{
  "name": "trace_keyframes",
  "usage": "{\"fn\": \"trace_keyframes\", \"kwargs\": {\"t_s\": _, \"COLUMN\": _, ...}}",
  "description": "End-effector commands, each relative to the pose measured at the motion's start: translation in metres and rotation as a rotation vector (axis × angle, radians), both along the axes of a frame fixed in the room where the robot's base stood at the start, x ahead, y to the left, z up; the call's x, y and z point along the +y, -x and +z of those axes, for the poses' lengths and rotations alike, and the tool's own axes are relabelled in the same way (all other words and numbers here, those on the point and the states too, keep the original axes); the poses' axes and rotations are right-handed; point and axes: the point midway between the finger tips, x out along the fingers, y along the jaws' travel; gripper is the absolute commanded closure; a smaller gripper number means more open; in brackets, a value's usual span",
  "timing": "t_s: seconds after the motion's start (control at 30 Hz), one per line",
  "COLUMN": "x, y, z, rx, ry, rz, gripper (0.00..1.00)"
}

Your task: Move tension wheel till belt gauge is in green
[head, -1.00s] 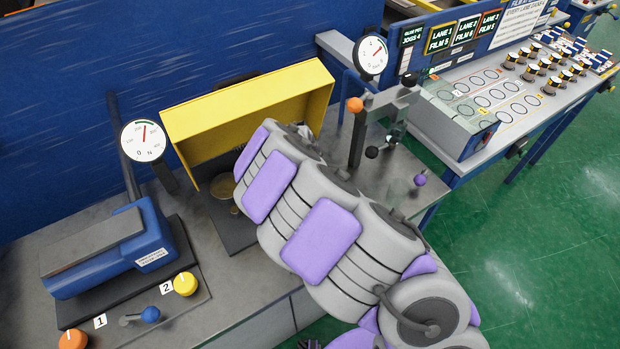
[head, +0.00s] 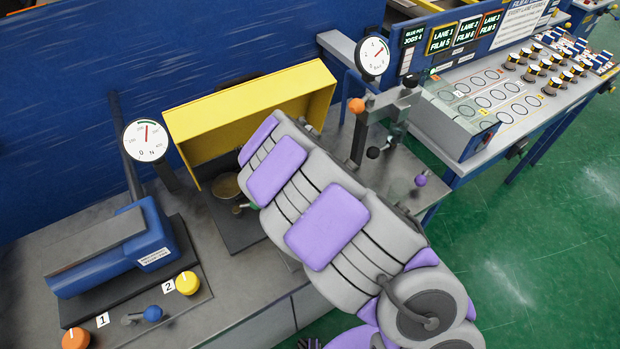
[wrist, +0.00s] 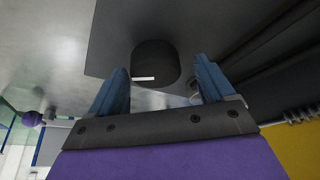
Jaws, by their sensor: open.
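In the wrist view, a dark round knob with a white mark (wrist: 155,62), perhaps the tension wheel, lies just ahead of and between the fingertips. My gripper (wrist: 161,80) is open there, a blue finger to either side; I cannot tell whether they touch it. In the head view my arm hides the gripper and this knob. A round white gauge marked N (head: 146,140) stands at the left, its red needle pointing nearly straight up at a short green band. A second white gauge (head: 372,54) has its needle toward upper right. Which one is the belt gauge is not labelled legibly.
A yellow hood (head: 250,112) stands behind my arm, over a brass disc (head: 228,186). A blue machine (head: 113,252) with orange and yellow knobs is at the left. A post with an orange ball (head: 356,105) stands right of the arm. A control desk (head: 490,95) is at the right.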

Motion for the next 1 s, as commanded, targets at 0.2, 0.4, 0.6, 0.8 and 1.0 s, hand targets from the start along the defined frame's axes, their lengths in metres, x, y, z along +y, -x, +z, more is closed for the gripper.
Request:
{"fn": "trace_keyframes", "kwargs": {"t_s": 0.2, "x": -0.001, "y": 0.001, "z": 0.003, "rx": 0.0, "ry": -0.001, "rz": 0.0, "gripper": 0.18}}
{"fn": "trace_keyframes", "kwargs": {"t_s": 0.4, "x": 0.003, "y": 0.009, "z": 0.027, "rx": -0.005, "ry": 0.0, "rz": 0.002, "gripper": 0.18}}
{"fn": "trace_keyframes", "kwargs": {"t_s": 0.6, "x": 0.007, "y": 0.025, "z": 0.066, "rx": -0.003, "ry": 0.0, "rz": -0.001, "gripper": 0.18}}
{"fn": "trace_keyframes", "kwargs": {"t_s": 0.8, "x": 0.013, "y": 0.039, "z": 0.105, "rx": -0.005, "ry": -0.001, "rz": 0.001, "gripper": 0.18}}
{"fn": "trace_keyframes", "kwargs": {"t_s": 1.0, "x": 0.017, "y": 0.053, "z": 0.138, "rx": -0.002, "ry": 0.001, "rz": 0.001, "gripper": 0.18}}
